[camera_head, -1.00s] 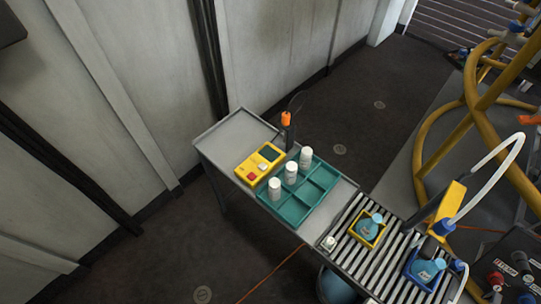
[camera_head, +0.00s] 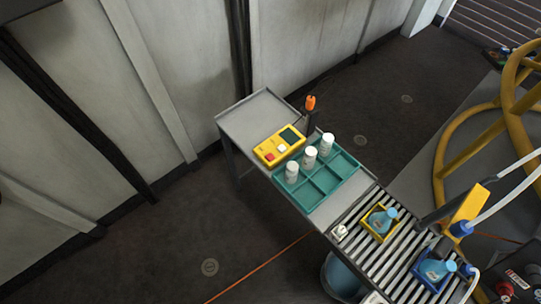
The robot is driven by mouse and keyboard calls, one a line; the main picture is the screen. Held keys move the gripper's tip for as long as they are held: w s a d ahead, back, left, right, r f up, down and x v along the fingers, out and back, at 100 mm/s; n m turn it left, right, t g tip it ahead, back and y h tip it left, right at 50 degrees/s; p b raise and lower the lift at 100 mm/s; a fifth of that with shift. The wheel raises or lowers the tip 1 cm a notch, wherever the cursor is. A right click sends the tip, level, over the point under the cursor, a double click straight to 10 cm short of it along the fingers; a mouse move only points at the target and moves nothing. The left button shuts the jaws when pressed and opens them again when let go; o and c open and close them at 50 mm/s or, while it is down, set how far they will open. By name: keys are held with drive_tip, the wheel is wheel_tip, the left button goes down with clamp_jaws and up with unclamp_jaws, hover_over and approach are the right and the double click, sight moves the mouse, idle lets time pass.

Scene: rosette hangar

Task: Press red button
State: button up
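The red button (camera_head: 269,157) is a small red square on the front left part of a yellow box (camera_head: 264,149). The box also has a white button (camera_head: 281,148) and a dark green screen (camera_head: 290,135). It lies on the grey table (camera_head: 262,112), beside a teal tray (camera_head: 345,165). My gripper does not show in this view, so I cannot see its position or what it holds.
Three white bottles (camera_head: 311,157) stand in the tray's compartments. An orange-tipped tool (camera_head: 310,103) stands upright behind the box. A roller conveyor (camera_head: 392,252) with a yellow bin (camera_head: 371,231) and a blue bin (camera_head: 423,276) adjoins the table.

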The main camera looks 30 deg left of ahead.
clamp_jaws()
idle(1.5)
